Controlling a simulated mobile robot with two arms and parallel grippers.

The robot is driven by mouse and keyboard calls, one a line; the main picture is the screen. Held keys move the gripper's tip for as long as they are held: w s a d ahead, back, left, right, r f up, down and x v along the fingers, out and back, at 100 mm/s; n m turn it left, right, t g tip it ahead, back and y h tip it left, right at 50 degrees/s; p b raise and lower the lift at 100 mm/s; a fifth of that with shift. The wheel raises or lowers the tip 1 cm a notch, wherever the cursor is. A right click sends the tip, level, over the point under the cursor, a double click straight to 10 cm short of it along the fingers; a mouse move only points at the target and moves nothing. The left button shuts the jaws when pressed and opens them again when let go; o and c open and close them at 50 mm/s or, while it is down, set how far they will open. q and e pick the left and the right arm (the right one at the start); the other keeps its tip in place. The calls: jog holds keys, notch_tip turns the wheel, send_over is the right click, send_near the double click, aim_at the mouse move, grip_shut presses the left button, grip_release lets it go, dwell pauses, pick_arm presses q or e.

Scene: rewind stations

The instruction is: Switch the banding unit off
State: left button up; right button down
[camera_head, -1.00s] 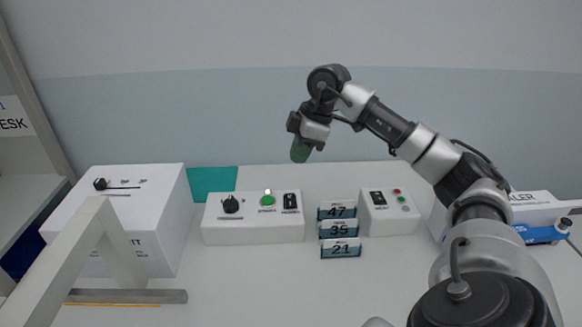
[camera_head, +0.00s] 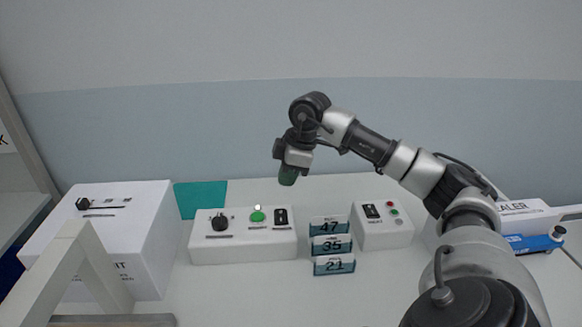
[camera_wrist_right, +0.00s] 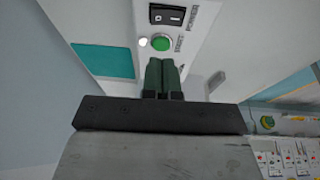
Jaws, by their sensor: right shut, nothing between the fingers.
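A white control box (camera_head: 240,246) with a dark knob (camera_head: 219,222), a green button (camera_head: 257,216) and a black rocker switch (camera_head: 281,216) stands mid-table. Its lettering is too small to read in the head view, so I cannot tell whether it is the banding unit. My right gripper (camera_head: 288,178), with green fingers, is shut and empty above and behind the box. In the right wrist view its fingers (camera_wrist_right: 161,68) point towards a green START button (camera_wrist_right: 161,43). A POWER rocker (camera_wrist_right: 167,15) is beyond it; its position is unclear. A small whitish lamp (camera_wrist_right: 143,43) sits beside the button. My left gripper is not in view.
Several number blocks (camera_head: 333,265) stand right of the box. A smaller white box (camera_head: 383,236) with its own rocker is further right. A large white unit (camera_head: 143,240) and a pale frame (camera_head: 72,262) stand left. A teal mat (camera_head: 201,197) lies behind.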

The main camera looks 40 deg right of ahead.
aim_at(279, 212)
jog(key=x, duration=0.7)
jog(key=shift+s+d+f, duration=0.15)
jog(key=shift+d+f, duration=0.2)
jog(key=shift+f, duration=0.55)
